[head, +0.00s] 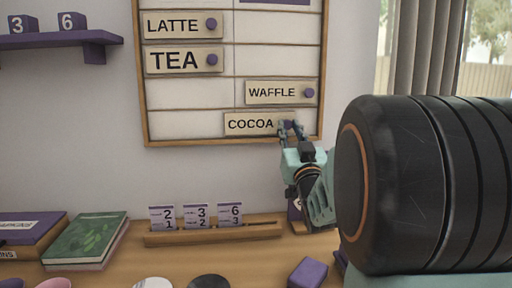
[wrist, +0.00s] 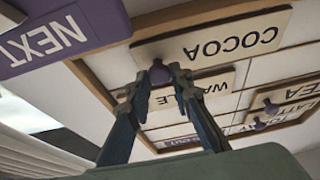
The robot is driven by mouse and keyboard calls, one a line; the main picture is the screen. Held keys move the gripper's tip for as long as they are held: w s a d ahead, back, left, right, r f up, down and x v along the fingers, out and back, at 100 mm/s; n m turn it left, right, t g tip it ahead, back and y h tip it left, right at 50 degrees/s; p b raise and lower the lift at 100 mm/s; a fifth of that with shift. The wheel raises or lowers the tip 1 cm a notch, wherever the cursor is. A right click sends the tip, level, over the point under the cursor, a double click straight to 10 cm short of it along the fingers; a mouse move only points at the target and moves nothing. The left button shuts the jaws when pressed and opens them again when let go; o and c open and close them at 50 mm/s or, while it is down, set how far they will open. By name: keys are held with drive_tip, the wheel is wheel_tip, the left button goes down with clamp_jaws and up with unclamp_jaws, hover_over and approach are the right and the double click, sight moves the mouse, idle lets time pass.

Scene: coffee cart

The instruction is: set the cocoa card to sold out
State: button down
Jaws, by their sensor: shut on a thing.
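The cream COCOA card (head: 249,124) is at the bottom row of the wall menu board (head: 190,128). Most of it lies in the right column; its left end reaches slightly past the divider, farther left than the WAFFLE card (head: 271,92) above. My gripper (head: 289,128) is shut on the purple knob at the card's right end, the knob mostly hidden by the fingertips. In the wrist view the COCOA card (wrist: 222,42) appears upside down just beyond my fingertips (wrist: 160,74). A purple header strip is partly visible atop the right column.
LATTE (head: 172,25) and TEA (head: 174,60) cards sit in the left column. Below stands a wooden rack (head: 213,235) with several numbered cards. A green book (head: 86,238) and a purple block (head: 307,273) lie on the counter. A purple NEXT sign (wrist: 62,35) is close in the wrist view.

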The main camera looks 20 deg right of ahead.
drive_tip(key=d+b, duration=0.1)
drive_tip(key=d, duration=0.1)
drive_tip(key=s+d, duration=0.1)
drive_tip(key=d, duration=0.2)
drive_tip(key=shift+d+b, duration=0.3)
drive_tip(key=shift+b, duration=0.05)
drive_tip(key=shift+s+d, duration=0.15)
drive_tip(key=shift+d, duration=0.15)
drive_tip(key=shift+r, duration=0.1)
drive_tip(key=c, duration=1.8)
unclamp_jaws()
drive_tip(key=shift+d, duration=0.2)
drive_tip(key=shift+o, duration=0.2)
drive_tip(key=shift+a, duration=0.1)
drive_tip(key=v, duration=0.7)
drive_tip(key=shift+s, duration=0.2)
drive_tip(key=shift+a, duration=0.1)
